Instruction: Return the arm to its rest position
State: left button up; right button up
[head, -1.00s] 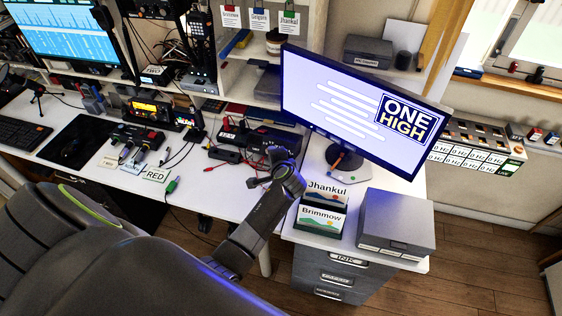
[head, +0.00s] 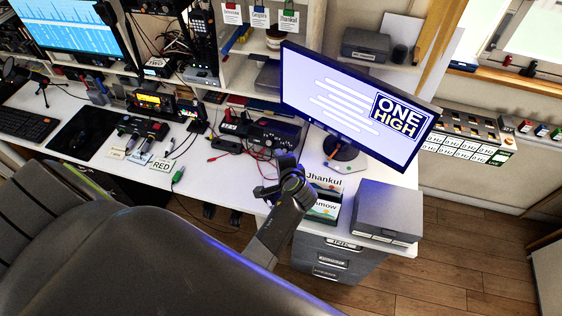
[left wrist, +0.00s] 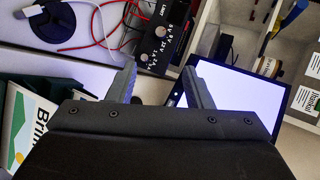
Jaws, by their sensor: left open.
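My left gripper (head: 266,190) is above the front edge of the desk in the head view, in front of the card holder. In the left wrist view its two fingers (left wrist: 160,84) are apart, with nothing between them. My left arm (head: 275,230) reaches up from the bottom middle and hides part of the card holder with the Jhankul card (head: 325,177) and the lower card. A card starting "Bri" (left wrist: 25,125) shows at the left of the wrist view. My right gripper is not in view.
A tilted monitor (head: 335,85) reads ONE HIGH; a grey box (head: 388,212) sits on the drawer unit right of the arm. Several devices, loose cables and a RED label (head: 161,166) lie on the desk. Wooden floor (head: 460,255) is clear at the right.

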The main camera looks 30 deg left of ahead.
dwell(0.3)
pick_arm(q)
jog(key=s+a+r+n+g+h, duration=0.15)
jog(key=s+a+n, duration=0.25)
jog(key=s, duration=0.6)
jog(key=s+a+n+g+h, duration=0.2)
jog(key=s+a+n, duration=0.2)
jog(key=s, duration=0.5)
jog(key=s+d+r+n+h, duration=0.25)
jog(key=s+d+r, duration=0.2)
jog(key=s, duration=0.45)
notch_tip(320, 180, down, 30)
jog(key=a+g+b, duration=0.2)
jog(key=b, duration=0.4)
jog(key=s+f+b, duration=0.2)
jog(key=s+f, duration=0.5)
jog(key=f, duration=0.3)
jog(key=s+d+f+g+h+b, duration=0.1)
jog(key=s+f+b, duration=0.1)
jog(key=s+f, duration=0.6)
notch_tip(320, 180, down, 3)
jog(key=shift+f+m+b, duration=0.15)
jog(key=shift+m+b, duration=0.2)
